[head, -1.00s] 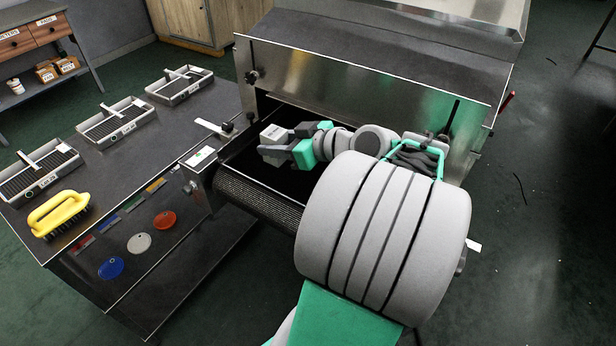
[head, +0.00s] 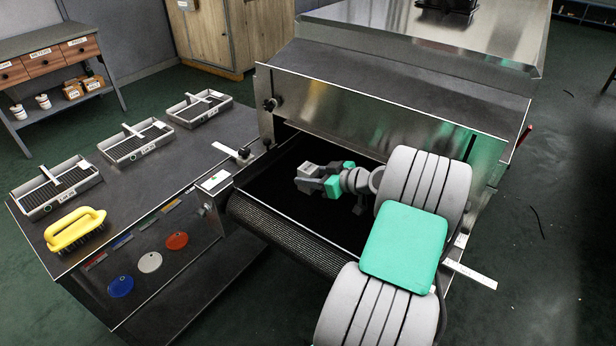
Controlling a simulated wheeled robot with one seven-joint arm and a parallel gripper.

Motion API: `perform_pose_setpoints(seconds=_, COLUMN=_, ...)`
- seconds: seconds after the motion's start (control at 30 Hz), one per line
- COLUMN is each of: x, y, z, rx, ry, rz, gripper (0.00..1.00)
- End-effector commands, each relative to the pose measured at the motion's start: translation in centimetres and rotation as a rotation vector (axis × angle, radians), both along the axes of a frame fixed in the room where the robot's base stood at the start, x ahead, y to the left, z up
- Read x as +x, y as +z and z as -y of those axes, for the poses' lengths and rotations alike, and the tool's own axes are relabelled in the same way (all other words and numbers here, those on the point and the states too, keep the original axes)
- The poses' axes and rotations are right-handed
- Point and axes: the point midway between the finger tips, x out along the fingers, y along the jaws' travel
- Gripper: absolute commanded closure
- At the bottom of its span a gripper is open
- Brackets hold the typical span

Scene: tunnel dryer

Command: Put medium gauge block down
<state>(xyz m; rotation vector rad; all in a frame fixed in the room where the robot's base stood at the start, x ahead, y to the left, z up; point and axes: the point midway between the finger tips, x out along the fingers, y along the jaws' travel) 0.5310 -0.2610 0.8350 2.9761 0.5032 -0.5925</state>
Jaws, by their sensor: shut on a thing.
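My gripper (head: 318,181) is over the dark conveyor belt at the dryer's mouth, shut on a small light grey block, the medium gauge block (head: 308,170). The block shows at the gripper's left end, partly covered by the dark fingers. I cannot tell whether the block touches the belt or is held above it. The dark conveyor belt (head: 262,212) runs out from under the dryer's steel hood (head: 375,105) and curls down at its front edge.
A steel table (head: 180,165) on the left bears several grey trays, one being the near tray (head: 28,207), and a yellow brush (head: 72,238). Blue, white and red discs (head: 150,262) are on its front. A small control box (head: 215,182) stands beside the belt. My arm covers the belt's right side.

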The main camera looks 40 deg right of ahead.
Motion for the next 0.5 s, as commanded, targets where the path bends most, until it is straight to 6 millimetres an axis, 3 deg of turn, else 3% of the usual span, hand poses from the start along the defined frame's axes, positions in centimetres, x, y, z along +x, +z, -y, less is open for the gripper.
perform_pose_setpoints(seconds=0.13, x=0.02, y=0.01, z=-0.01, rx=0.0, ry=0.0, rz=0.002, gripper=1.0)
perform_pose_setpoints(seconds=0.17, x=-0.01, y=-0.08, z=-0.03, rx=0.0, ry=0.0, rz=0.0, gripper=0.58)
perform_pose_setpoints(seconds=0.4, x=-0.02, y=-0.01, z=-0.05, rx=0.001, ry=0.0, rz=0.0, gripper=0.38)
perform_pose_setpoints(seconds=0.5, x=-0.02, y=-0.01, z=-0.05, rx=0.001, ry=0.0, rz=0.0, gripper=0.38)
